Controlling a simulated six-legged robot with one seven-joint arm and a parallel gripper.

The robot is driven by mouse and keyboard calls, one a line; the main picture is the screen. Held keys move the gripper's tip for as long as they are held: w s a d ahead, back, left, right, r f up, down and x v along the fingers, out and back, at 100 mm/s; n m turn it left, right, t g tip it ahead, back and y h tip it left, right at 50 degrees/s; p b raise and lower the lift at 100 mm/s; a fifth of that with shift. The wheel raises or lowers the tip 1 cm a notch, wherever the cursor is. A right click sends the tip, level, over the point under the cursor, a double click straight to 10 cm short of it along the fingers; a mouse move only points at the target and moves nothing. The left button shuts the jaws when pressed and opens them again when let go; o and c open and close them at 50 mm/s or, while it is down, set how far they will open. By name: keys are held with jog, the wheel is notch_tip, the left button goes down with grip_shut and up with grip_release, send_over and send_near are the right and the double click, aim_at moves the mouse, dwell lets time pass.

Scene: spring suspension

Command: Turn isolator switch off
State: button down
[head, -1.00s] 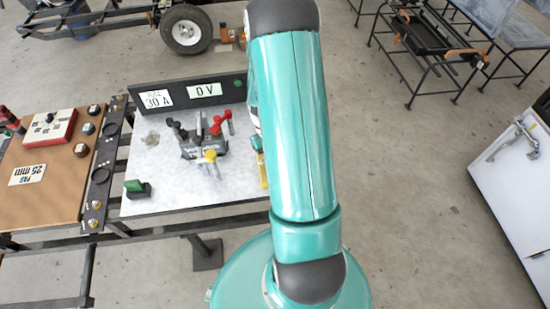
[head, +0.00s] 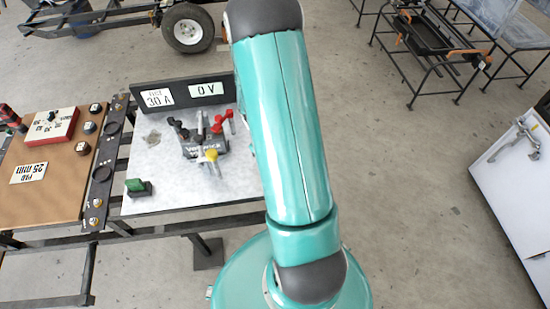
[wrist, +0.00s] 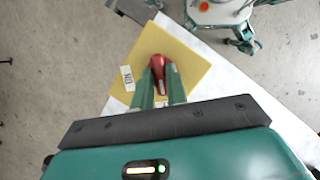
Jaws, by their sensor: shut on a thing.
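In the wrist view, the isolator switch shows as a red handle (wrist: 158,62) on a square yellow plate (wrist: 183,50). A small white label (wrist: 127,78) with dark letters lies on the plate left of the handle; I cannot read it surely. My gripper (wrist: 160,78) has its two green fingers shut on the red handle, one on either side. In the head view my arm hides the switch and the gripper.
A green block (head: 138,187) sits at the bench's front left. A brown panel (head: 45,205) adjoins the bench.

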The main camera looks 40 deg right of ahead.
jog(key=c, duration=1.4)
grip_release()
jog(key=v, duration=1.3)
jog(key=shift+r, duration=0.4)
jog(key=shift+w, duration=0.15)
jog(key=s+a+r+m+t, duration=0.1)
jog(key=a+r+t, duration=0.3)
jog(key=a+r, duration=0.8)
jog(key=s+a+r+m+t+y, duration=0.1)
jog(key=s+a+r+t, duration=0.5)
jog(key=s+a+r, duration=0.3)
jog(key=shift+s+a+r, duration=0.3)
jog(key=shift+r, duration=0.6)
